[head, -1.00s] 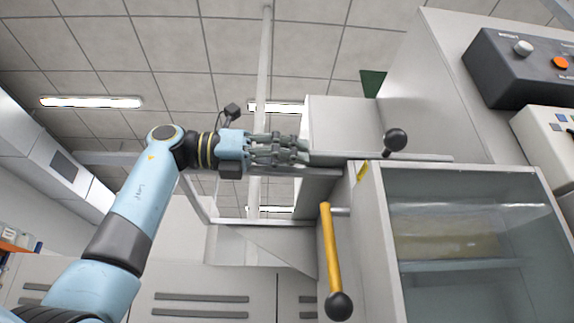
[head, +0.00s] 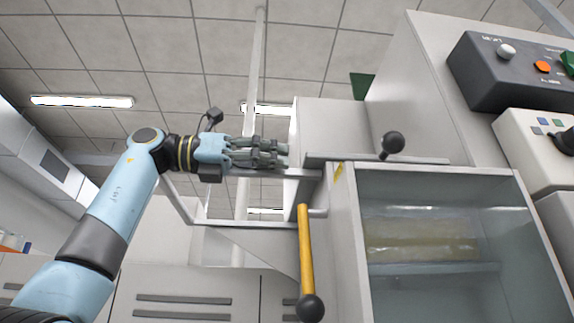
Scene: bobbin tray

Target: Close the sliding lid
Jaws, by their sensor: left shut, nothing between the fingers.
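The sliding lid (head: 345,157) is a flat grey plate seen almost edge-on, with a black ball knob (head: 392,143) standing on it. It lies along the upper rim of a grey box (head: 343,225) and sticks out past the box's left wall. Its right end stops partway along the rim. Yellowish contents (head: 420,240) show inside the box. My left gripper (head: 286,154) is shut and empty, just left of the lid's left end, with a small gap seemingly between them. My right gripper is not in view.
A yellow bar handle (head: 306,250) with a black ball end stands at the box's left side. A dark control panel (head: 490,75) and a white control box (head: 535,150) are on the right. A grey rail frame (head: 240,222) runs below my left gripper.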

